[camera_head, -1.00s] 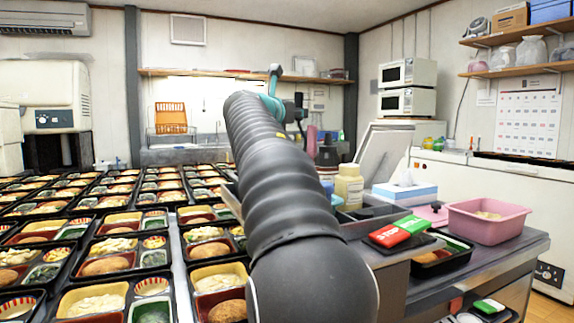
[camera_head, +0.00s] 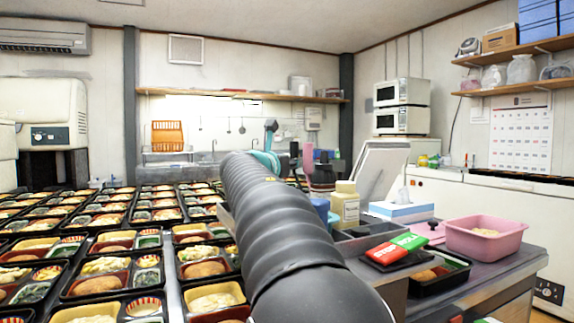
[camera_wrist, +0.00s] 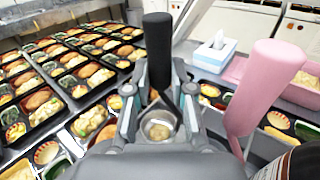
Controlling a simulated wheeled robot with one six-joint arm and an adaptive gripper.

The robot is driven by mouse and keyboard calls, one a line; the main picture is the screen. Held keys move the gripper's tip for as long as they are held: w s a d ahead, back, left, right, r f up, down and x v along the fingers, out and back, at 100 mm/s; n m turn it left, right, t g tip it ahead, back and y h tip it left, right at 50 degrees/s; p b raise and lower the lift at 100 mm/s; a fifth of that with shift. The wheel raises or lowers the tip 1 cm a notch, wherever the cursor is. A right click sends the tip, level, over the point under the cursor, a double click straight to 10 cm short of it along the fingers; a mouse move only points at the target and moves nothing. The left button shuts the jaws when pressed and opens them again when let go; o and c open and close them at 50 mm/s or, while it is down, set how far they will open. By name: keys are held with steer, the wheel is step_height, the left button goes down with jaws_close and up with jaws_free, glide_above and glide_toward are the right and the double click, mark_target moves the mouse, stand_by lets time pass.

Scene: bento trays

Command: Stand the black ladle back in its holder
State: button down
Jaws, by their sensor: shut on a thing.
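In the wrist view my gripper (camera_wrist: 160,95) is shut on the black ladle's handle (camera_wrist: 158,45), which stands up between the fingers. A pink upright handle-like thing (camera_wrist: 262,85) stands to the right of my gripper, apart from the black handle. In the head view my arm covers much of the centre, and the gripper is small and partly hidden near the pink thing (camera_head: 308,155). I cannot tell the ladle's holder for sure in either view.
Rows of filled bento trays (camera_head: 95,264) cover the table at left. On the right counter stand a yellowish bottle (camera_head: 345,208), a tissue box (camera_head: 402,211), red and green packets (camera_head: 386,254) and a pink tub (camera_head: 487,238). A raised grey lid (camera_head: 380,172) stands behind.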

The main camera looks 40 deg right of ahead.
steer(key=shift+f, duration=0.15)
steer(key=c, duration=1)
jaws_free()
steer(key=shift+r, duration=0.25)
steer(key=b+v, duration=0.1)
steer(key=v, duration=1.1)
steer(key=shift+f, duration=0.1)
